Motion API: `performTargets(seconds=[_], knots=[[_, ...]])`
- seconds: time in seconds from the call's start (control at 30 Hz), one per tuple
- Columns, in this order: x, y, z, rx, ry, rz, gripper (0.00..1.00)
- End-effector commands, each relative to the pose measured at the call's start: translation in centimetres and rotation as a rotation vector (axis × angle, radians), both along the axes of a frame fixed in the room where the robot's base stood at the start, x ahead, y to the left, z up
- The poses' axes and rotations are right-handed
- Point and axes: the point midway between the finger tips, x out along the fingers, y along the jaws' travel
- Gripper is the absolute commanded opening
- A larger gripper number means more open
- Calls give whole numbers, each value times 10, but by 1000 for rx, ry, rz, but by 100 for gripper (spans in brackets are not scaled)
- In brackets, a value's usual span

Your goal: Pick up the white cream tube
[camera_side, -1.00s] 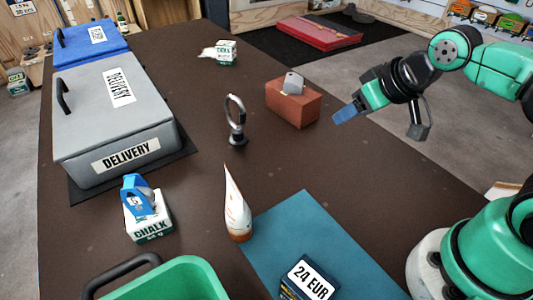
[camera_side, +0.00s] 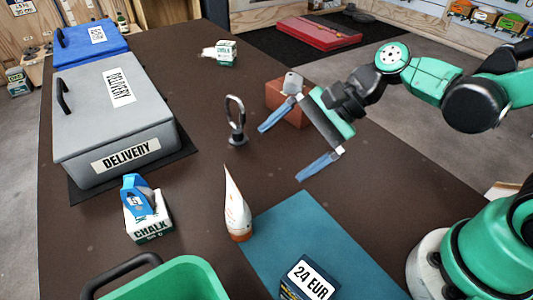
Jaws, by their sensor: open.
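The white cream tube (camera_side: 237,207) stands upright on its orange cap, near the left edge of the teal mat (camera_side: 290,235). Its pointed end is up. My gripper (camera_side: 289,145) is open and empty, with its two blue fingers spread wide. It is above and to the right of the tube, clear of it. One finger hangs near the metal ring, in front of the brick, in the picture; the other is over the table above the mat's far edge.
A chalk box with a blue item (camera_side: 147,212), a grey delivery box (camera_side: 115,115) and a green bin (camera_side: 175,280) are at left and front.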

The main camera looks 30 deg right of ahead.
Motion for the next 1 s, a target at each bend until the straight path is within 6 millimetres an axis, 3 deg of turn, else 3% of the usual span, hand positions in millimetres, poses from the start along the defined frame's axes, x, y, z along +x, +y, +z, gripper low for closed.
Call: performTargets(seconds=[0.1,0.3,0.7,1.0], knots=[[-3,27,5,273,273,-106,100],[-9,45,14,489,545,-167,100],[-5,89,-2,509,577,-171,100],[-4,98,-5,510,573,-175,100]])
